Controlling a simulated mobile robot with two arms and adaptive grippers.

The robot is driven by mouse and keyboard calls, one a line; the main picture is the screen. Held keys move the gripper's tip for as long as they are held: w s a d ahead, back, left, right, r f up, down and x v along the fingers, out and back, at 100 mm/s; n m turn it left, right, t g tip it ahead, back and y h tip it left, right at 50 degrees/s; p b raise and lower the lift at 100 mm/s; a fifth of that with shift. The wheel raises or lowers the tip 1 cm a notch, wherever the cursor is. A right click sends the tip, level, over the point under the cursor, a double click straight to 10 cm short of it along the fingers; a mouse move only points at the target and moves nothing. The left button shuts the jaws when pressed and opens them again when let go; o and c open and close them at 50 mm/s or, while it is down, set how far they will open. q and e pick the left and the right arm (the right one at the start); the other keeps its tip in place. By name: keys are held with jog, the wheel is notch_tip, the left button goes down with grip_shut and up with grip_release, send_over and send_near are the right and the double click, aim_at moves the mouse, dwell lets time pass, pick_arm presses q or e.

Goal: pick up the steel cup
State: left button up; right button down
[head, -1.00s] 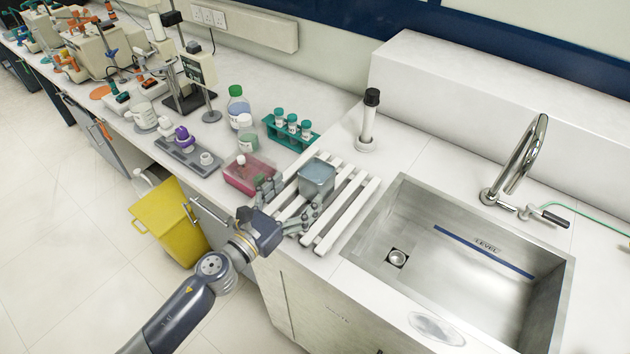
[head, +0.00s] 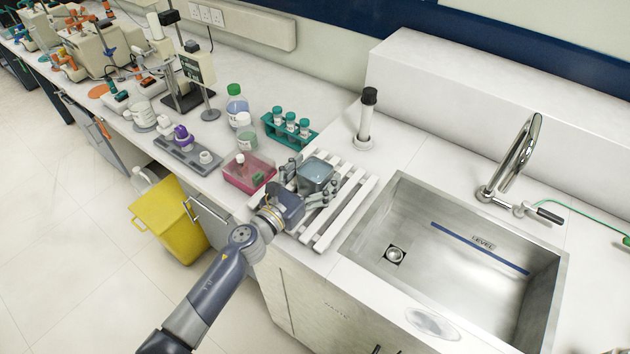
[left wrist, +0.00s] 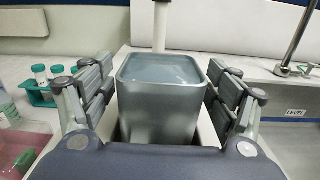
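The steel cup (head: 316,174) is a grey, square-sided vessel with rounded corners, standing upright on the white slatted rack (head: 352,212) left of the sink. My left gripper (head: 310,183) is open around it, with one finger on each side. In the left wrist view the cup (left wrist: 160,100) stands between the two spread fingers, with a gap visible on both sides. Its top face looks flat and bluish; I cannot tell if that is liquid. In the head view the gripper hides its lower front. My right gripper is not in view.
A pink-red tray (head: 248,172) stands close left of the gripper. A green tube rack (head: 290,130) and bottles are behind it. A black-topped white cylinder (head: 366,115) stands behind the rack. The steel sink (head: 460,262) and tap (head: 515,160) are to the right.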

pick_arm(q)
jog(key=c, duration=1.3)
jog(key=shift+r, duration=0.1)
jog(key=shift+c, duration=0.7)
jog(key=shift+r, duration=0.1)
